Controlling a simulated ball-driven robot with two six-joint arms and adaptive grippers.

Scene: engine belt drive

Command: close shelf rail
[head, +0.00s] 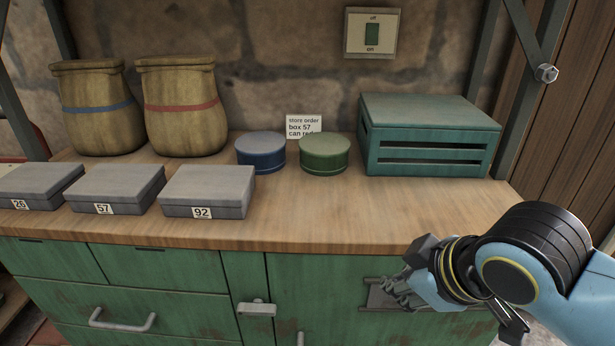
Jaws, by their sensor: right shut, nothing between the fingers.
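No part that I can clearly identify as the shelf rail shows in the head view. Grey-green metal shelf posts stand at both sides, the right post (528,90) with a diagonal brace and a hex bolt (546,73). My right gripper (385,293) is low at the right, in front of the green cabinet and below the worktop's front edge. Its fingers are shut and empty, and it looks apart from the shelf posts. My left gripper is out of view.
The wooden worktop (330,215) holds grey numbered boxes (208,186), two sacks (180,128), a blue can (261,150), a green can (323,152) and a teal crate (430,120). The green cabinet's latch (257,309) and drawer handle (122,322) stick out. The worktop's front right is clear.

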